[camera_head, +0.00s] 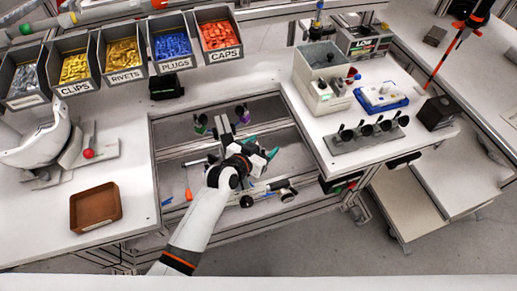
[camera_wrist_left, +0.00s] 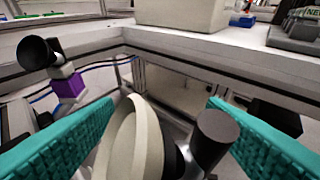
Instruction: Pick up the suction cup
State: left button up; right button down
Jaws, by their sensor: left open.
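My left gripper (camera_head: 256,155) reaches over the recess in the workbench, its teal fingers apart. In the left wrist view the open fingers (camera_wrist_left: 160,135) stand either side of a cream rounded part (camera_wrist_left: 131,140) and a black cylinder (camera_wrist_left: 214,139); I cannot tell whether they touch it. A black suction cup (camera_wrist_left: 38,53) on a grey and purple block is left of the fingers, apart from them. In the head view, similar cup-topped pieces with purple (camera_head: 201,123) and green stand behind the gripper. Several black cups stand on a grey rack (camera_head: 370,137) at right. My right gripper is not in view.
Labelled bins (camera_head: 172,46) line the back left. A brown tray (camera_head: 95,207) and a white helmet shell (camera_head: 38,140) are on the left table. A grey box (camera_head: 321,75) and a blue tray (camera_head: 381,97) stand on the right. Loose tools lie in the recess.

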pick_arm(q)
jog(key=c, duration=1)
